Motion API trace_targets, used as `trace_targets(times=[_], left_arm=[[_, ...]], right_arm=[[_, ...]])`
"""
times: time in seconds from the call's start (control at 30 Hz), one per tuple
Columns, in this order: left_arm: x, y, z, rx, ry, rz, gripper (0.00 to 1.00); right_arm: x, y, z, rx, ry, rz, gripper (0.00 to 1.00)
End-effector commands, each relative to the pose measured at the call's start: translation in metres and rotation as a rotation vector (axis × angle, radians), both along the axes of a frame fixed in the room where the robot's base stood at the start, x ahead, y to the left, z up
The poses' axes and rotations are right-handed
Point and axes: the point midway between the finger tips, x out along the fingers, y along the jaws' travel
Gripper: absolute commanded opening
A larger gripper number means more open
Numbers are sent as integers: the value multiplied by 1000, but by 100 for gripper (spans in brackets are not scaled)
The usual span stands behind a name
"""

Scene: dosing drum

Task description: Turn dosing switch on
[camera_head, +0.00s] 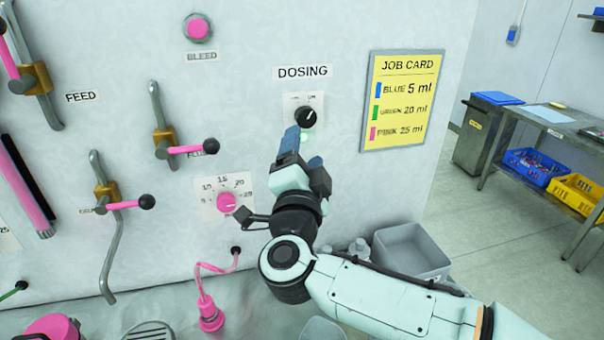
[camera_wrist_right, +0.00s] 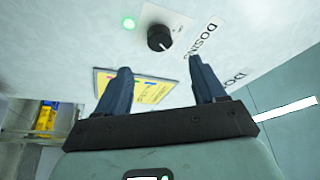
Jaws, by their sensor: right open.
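The dosing switch is a black round knob (camera_head: 306,117) on a white plate under the DOSING label. Its white pointer mark appears tilted to the upper right, towards the ON side of the plate. The gripper partly covers the lamp in the head view. Both blue fingers (camera_wrist_right: 160,66) show in the right wrist view. My left gripper is not in view.
A yellow job card (camera_head: 402,100) hangs right of the switch. A pink dial (camera_head: 226,202) and a lever with a pink handle (camera_head: 185,149) are to the left. A grey bin (camera_head: 411,252) stands below. The wall around the knob is clear.

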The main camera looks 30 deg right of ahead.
Motion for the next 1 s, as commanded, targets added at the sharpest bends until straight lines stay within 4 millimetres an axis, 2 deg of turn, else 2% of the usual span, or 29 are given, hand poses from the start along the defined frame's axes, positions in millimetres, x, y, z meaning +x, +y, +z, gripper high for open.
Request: trace_targets(times=[0.1, 0.3, 1.0], left_arm=[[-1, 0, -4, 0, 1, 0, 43], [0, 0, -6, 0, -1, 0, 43], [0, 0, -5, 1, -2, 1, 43]], right_arm=[[-17, 12, -5, -1, 0, 3, 70], [-32, 20, -8, -1, 0, 0, 70], [-33, 22, -8, 0, 0, 0, 70]])
